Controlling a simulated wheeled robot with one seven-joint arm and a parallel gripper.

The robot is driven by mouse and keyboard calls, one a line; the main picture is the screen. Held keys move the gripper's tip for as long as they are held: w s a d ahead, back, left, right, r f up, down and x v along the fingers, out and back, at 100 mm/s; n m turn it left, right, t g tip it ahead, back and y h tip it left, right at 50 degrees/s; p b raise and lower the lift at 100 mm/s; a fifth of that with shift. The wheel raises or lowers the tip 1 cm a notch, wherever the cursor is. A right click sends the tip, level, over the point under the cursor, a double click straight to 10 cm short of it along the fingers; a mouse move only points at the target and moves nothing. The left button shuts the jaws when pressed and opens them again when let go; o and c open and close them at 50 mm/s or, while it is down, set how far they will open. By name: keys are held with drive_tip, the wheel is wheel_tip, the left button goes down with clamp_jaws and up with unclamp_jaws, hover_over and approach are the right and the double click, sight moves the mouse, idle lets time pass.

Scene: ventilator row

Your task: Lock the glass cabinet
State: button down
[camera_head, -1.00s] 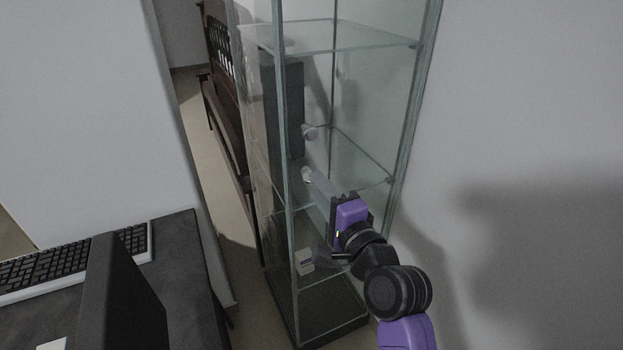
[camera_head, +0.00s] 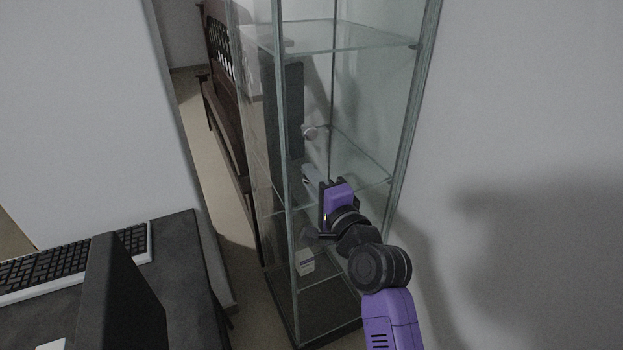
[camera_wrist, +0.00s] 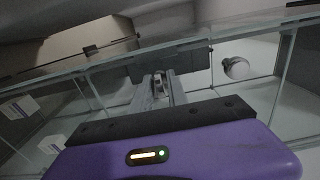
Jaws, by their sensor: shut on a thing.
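The tall glass cabinet (camera_head: 284,170) stands upright in the middle of the head view, with clear panes and glass shelves. My gripper (camera_head: 308,173) is at its front, at middle-shelf height. In the wrist view my gripper (camera_wrist: 159,82) has its two fingers close together on a small pale metal piece (camera_wrist: 158,85). The fingers hide most of it, and I cannot tell whether it is a key or a lock knob. A round white knob (camera_head: 309,132) shows above the gripper. In the wrist view a round white knob (camera_wrist: 236,68) is apart from the fingers, to their right.
A small white box (camera_head: 304,262) sits low in the cabinet. A dark desk (camera_head: 185,270) with a keyboard (camera_head: 75,262) and a dark screen (camera_head: 125,300) fills the lower left. A wooden bench (camera_head: 228,130) stands behind the cabinet. A bare wall (camera_head: 530,120) is close on the right.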

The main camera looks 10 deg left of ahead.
drive_tip(key=shift+d+n, duration=0.1)
drive_tip(key=shift+n, duration=0.2)
drive_tip(key=n+b, duration=0.2)
drive_tip(key=n, duration=0.2)
drive_tip(key=shift+f, duration=0.15)
drive_tip(key=n+b, duration=0.3)
drive_tip(key=n, duration=0.3)
drive_tip(key=shift+n, duration=0.3)
drive_tip(key=n+b, duration=0.2)
drive_tip(key=n, duration=0.2)
drive_tip(key=shift+n+b, duration=0.7)
drive_tip(key=shift+n, duration=0.6)
drive_tip(key=c, duration=1.5)
unclamp_jaws()
